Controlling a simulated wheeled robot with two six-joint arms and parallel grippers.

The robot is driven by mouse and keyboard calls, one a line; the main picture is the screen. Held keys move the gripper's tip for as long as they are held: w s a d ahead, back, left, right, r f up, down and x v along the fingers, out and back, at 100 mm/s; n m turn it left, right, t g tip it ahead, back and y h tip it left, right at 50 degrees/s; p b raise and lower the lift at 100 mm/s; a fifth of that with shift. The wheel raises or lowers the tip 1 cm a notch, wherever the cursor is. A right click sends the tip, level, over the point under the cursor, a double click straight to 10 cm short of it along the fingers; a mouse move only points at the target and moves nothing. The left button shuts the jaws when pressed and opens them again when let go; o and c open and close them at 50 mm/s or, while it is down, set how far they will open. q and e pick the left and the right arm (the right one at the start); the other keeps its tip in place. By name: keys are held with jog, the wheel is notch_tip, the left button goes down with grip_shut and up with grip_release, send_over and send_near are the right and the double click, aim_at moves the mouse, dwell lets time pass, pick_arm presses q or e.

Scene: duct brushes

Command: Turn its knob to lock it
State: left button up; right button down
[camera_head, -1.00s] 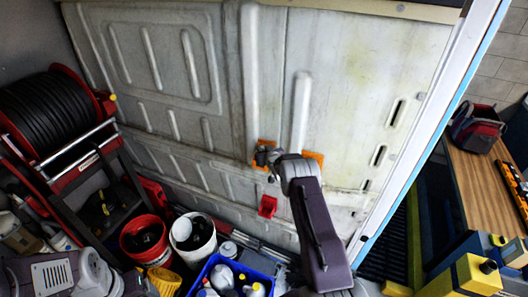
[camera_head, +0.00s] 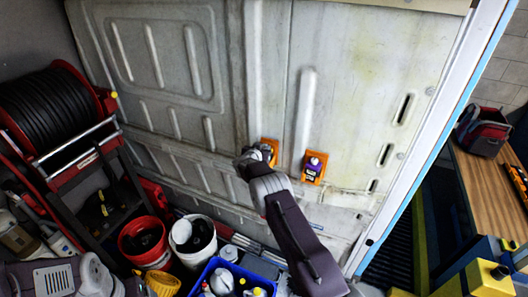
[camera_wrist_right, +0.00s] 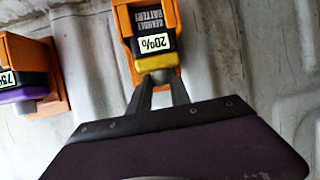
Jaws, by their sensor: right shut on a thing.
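My right gripper (camera_head: 257,155) is at the left of two orange wall holders. My left gripper is not in view.
Both holders are on a ribbed white wall panel (camera_head: 350,90). Below stand a red bucket (camera_head: 143,238), a white bucket (camera_head: 193,233) and a blue crate (camera_head: 228,264) with bottles. A hose reel (camera_head: 50,110) is left and a wooden bench (camera_head: 490,185) right.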

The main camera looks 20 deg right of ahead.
jog(key=shift+r, duration=0.1)
dwell(0.4)
jog(key=c, duration=1.5)
grip_release()
jog(key=shift+a, duration=0.1)
jog(key=shift+b+v, duration=1.25)
jog(key=shift+v, duration=3.3)
jog(key=shift+w, duration=0.15)
